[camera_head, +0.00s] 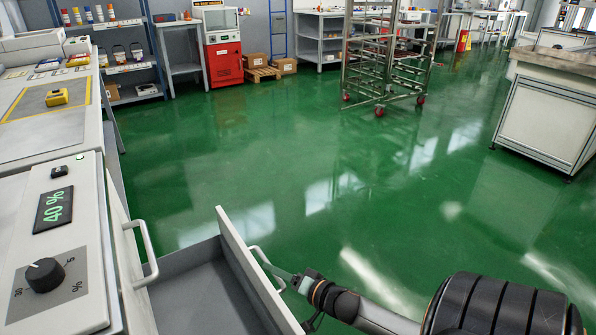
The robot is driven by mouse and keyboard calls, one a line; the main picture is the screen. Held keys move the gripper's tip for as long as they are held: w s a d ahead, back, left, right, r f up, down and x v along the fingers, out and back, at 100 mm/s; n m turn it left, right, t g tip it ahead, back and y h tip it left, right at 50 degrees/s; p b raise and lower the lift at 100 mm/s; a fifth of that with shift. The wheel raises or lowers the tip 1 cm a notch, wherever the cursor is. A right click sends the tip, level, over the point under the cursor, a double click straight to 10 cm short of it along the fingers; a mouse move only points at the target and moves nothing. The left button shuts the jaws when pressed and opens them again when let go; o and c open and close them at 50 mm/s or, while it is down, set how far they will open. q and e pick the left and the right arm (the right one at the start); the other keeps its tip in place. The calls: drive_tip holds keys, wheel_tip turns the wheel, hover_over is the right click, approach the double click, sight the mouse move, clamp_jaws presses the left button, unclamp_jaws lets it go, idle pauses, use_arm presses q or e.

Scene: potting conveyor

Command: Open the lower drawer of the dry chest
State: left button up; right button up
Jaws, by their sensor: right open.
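The dry chest (85,230) stands at the lower left, pale grey, with a lit display reading 40 % and a black knob. Its upper drawer front (118,250) with a bar handle (142,250) is at the chest's face. Below it, the lower drawer (205,290) stands pulled well out, its grey inside empty where visible. Its pale front panel (250,268) carries a bar handle (264,263) on the outer side. My right gripper (287,279) is open beside this handle, at its near end; I cannot tell whether it touches. My left gripper is out of view.
A worktop with a yellow box (57,97) stands at the left. A wheeled rack (385,55), a red-fronted cabinet (223,62) and shelving are at the back. A bench (548,110) is at the right. The green floor between is clear.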

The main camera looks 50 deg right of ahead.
use_arm(q)
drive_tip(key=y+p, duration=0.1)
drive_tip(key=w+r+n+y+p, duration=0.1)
drive_tip(key=p, duration=0.1)
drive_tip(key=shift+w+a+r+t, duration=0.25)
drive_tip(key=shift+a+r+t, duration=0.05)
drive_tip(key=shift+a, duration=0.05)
use_arm(e)
drive_tip(key=v, duration=1)
drive_tip(key=shift+s, duration=0.1)
